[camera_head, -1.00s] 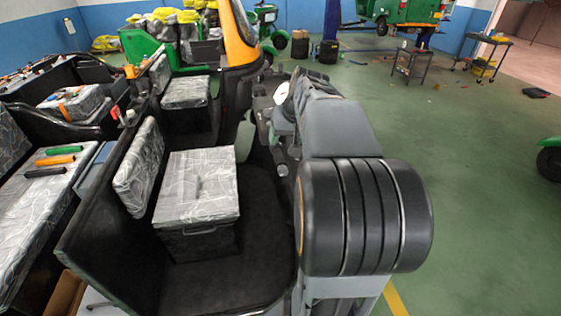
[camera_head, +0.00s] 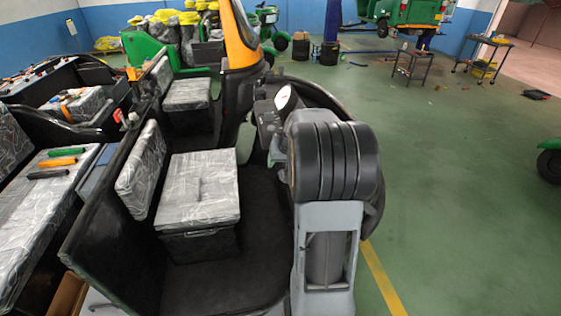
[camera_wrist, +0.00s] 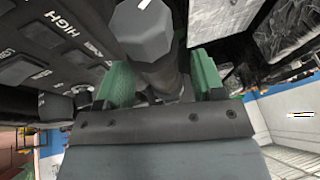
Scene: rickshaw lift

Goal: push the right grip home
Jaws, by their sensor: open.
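In the wrist view my gripper (camera_wrist: 160,78) has its two green fingers apart, one on each side of a dark cylindrical bar. The bar looks like the right grip (camera_wrist: 166,76) on the handlebar. A dark faceted end piece (camera_wrist: 146,32) sits at the top of it, nearest the camera. I cannot tell whether the fingers touch the bar, or how far the grip is seated. In the head view my own arm hides the gripper and the right grip.
A black panel (camera_wrist: 62,45) with white lettering, including "HIGH", lies close on the left in the wrist view. In the head view, green (camera_head: 57,162), orange (camera_head: 63,152) and black (camera_head: 48,173) grips lie on a wrapped seat.

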